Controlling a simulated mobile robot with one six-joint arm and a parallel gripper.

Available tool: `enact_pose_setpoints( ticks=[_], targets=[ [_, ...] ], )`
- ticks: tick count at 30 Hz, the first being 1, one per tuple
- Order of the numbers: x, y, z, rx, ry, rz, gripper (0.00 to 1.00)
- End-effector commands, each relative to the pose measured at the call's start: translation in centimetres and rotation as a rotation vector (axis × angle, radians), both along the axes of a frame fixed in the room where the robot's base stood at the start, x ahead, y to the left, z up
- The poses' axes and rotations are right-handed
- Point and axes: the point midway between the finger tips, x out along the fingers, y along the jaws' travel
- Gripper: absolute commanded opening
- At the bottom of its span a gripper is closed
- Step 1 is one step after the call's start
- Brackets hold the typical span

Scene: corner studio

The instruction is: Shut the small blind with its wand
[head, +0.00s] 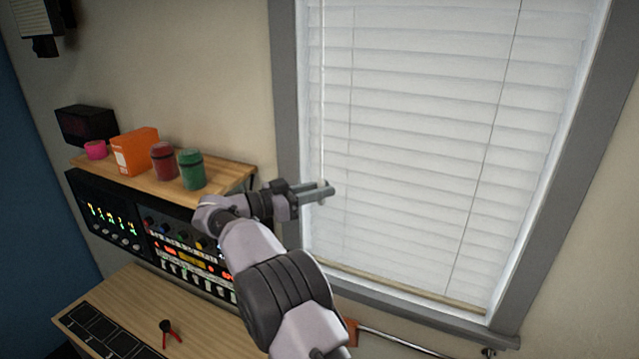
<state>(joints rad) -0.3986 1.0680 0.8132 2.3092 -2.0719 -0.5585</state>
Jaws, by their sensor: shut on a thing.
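The small blind (420,130) hangs in the grey-framed window at the right of the head view. Its white slats look turned nearly flat to the window, with thin lines between them. The wand (322,90) is a thin pale rod hanging down near the blind's left edge. My gripper (322,192) reaches in from the lower left, in front of the blind's left side, and is shut on the wand near its lower end. The fingers hide the part they hold.
A wooden shelf (216,184) at the left holds an orange box (135,152), a red canister (164,161), a green canister (192,170) and a pink item (96,150). Lit equipment (105,218) sits below it. Red-handled pliers (170,334) lie on the desk (135,300).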

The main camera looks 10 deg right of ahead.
Motion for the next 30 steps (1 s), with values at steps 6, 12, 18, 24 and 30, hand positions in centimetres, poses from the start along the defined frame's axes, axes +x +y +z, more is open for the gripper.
enact_pose_setpoints(
  ticks=[6, 12, 18, 24, 30],
  targets=[
    [0.01, -0.08, 0.22, -0.003, -0.002, -0.041, 0.00],
    [0.00, -0.10, 0.24, -0.004, -0.003, -0.050, 0.00],
    [0.00, -0.11, 0.26, -0.004, -0.003, -0.050, 0.00],
    [0.01, -0.09, 0.20, -0.003, -0.003, -0.049, 0.41],
    [0.01, -0.06, 0.13, -0.002, -0.003, -0.048, 0.41]
  ],
)
